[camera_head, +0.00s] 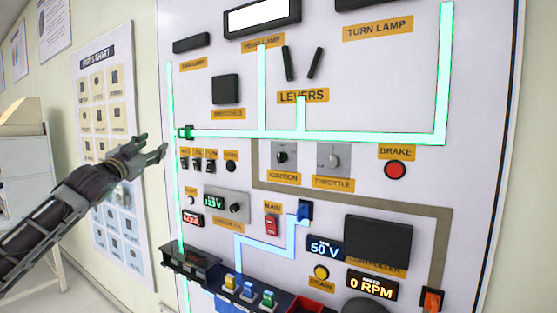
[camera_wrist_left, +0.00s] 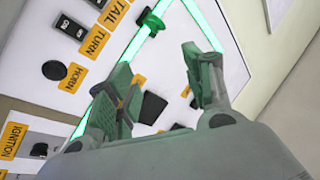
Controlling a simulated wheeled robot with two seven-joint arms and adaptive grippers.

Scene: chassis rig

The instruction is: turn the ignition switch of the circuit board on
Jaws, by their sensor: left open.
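The ignition switch (camera_head: 284,156) is a small dark knob on a grey square plate, in the middle of the white circuit board (camera_head: 225,135). Its yellow IGNITION label (camera_head: 284,178) is below it. Which way the knob is set is too small to tell. My left gripper (camera_head: 154,146) is open and empty near the board's left edge, well to the left of the ignition switch. In the left wrist view the open fingers (camera_wrist_left: 160,72) show before the board, and the ignition knob (camera_wrist_left: 39,150) is at the lower left edge, partly hidden by my wrist.
The throttle knob (camera_head: 334,159) is just right of the ignition switch. Small TAIL, TURN and HORN switches (camera_head: 208,165) lie between it and my left gripper. A dark shelf (camera_head: 190,261) juts from the lower board. The red brake button (camera_head: 395,170) is farther right.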

